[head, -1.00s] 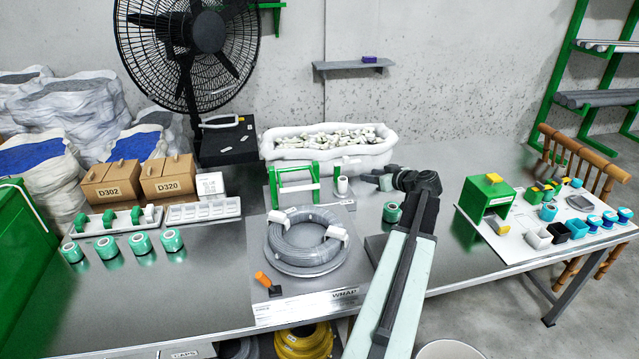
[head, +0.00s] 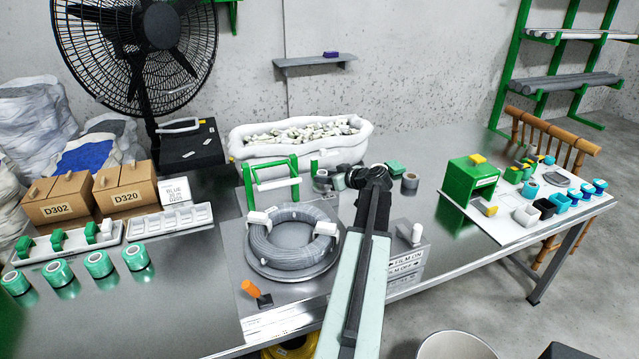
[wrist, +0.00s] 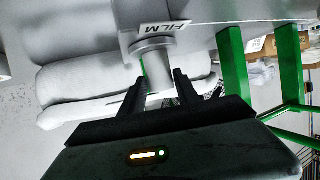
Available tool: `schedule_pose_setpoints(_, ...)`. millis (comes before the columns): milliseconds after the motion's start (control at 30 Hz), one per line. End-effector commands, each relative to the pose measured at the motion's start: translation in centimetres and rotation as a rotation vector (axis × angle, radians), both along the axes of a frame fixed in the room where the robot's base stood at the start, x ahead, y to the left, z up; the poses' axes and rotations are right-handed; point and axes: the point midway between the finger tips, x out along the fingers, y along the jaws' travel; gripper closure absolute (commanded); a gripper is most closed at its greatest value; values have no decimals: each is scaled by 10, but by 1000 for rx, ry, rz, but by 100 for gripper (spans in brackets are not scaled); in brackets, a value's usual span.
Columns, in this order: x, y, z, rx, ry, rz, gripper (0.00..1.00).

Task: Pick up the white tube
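In the wrist view a pale tube (wrist: 154,55), which looks like the white tube, stands just ahead of my gripper (wrist: 160,84), by a white label reading FILM. The two dark fingers are apart, one on each side of the tube's near end. I cannot tell whether either finger touches it. In the head view my gripper (head: 352,179) is low over the table, right of the green stand (head: 272,181). The small pale tube there is largely lost among the dark gripper parts.
A grey cable coil (head: 291,243) lies in front of the stand. A white bin of pale pieces (head: 300,145) stands behind. A dark roll (head: 410,183) and a film switch panel (head: 405,258) are to the right. Green tape rolls (head: 98,264) line the left.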

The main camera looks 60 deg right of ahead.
Motion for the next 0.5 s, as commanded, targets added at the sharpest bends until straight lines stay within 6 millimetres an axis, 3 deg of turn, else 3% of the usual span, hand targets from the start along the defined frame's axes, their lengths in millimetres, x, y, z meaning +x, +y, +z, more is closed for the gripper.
schedule_pose_setpoints(133,6,-2,-3,0,0,1,63)
schedule_pose_setpoints(400,45,-13,-20,0,0,3,63)
schedule_pose_setpoints(500,48,-13,-19,0,0,1,63)
